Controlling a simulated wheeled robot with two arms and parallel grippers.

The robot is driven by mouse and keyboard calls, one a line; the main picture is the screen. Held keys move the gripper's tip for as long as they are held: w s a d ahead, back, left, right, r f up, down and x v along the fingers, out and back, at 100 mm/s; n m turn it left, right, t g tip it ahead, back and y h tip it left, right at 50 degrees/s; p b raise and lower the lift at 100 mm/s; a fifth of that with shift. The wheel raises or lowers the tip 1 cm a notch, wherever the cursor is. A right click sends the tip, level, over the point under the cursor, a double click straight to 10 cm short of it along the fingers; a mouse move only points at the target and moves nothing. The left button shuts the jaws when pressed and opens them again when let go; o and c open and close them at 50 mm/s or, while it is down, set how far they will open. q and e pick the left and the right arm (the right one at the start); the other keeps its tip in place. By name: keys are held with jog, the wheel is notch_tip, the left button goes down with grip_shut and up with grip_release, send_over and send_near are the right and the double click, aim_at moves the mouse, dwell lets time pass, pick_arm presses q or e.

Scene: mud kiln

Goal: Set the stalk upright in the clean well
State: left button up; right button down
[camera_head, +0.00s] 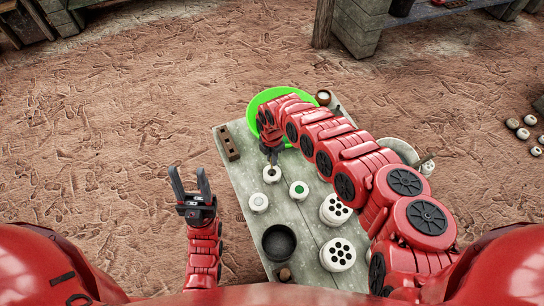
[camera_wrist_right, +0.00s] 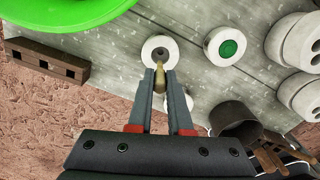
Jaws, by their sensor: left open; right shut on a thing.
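My right gripper (camera_wrist_right: 161,76) is shut on a small yellow-tan stalk (camera_wrist_right: 159,82), which points toward a round white well with a dark hole (camera_wrist_right: 149,43). The stalk's end is at the near side of that hole in the wrist view; I cannot tell whether it is inside. In the head view this well (camera_head: 271,180) lies just below my right gripper (camera_head: 272,157). A white well with a green centre (camera_head: 298,190) sits to its right, and a third white well (camera_head: 258,202) sits nearer me. My left gripper (camera_head: 189,182) is open and empty, left of the table.
The grey table (camera_head: 305,225) also holds a bright green bowl (camera_head: 256,101), a brown block with holes (camera_head: 228,143), a dark pot (camera_head: 279,243) and two white cylinders with several holes (camera_head: 335,209) (camera_head: 337,254). My right arm crosses over its right side.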

notch_tip(320, 180, down, 4)
jog(key=b, duration=0.3)
jog(key=shift+f+b, duration=0.65)
jog(key=shift+b, duration=0.1)
jog(key=shift+b, duration=0.35)
dwell(1.0)
jog(key=shift+f+b, duration=0.55)
jog(key=shift+b, duration=0.05)
dwell(0.5)
jog(key=c, duration=0.6)
grip_release()
jog(key=shift+r, duration=0.2)
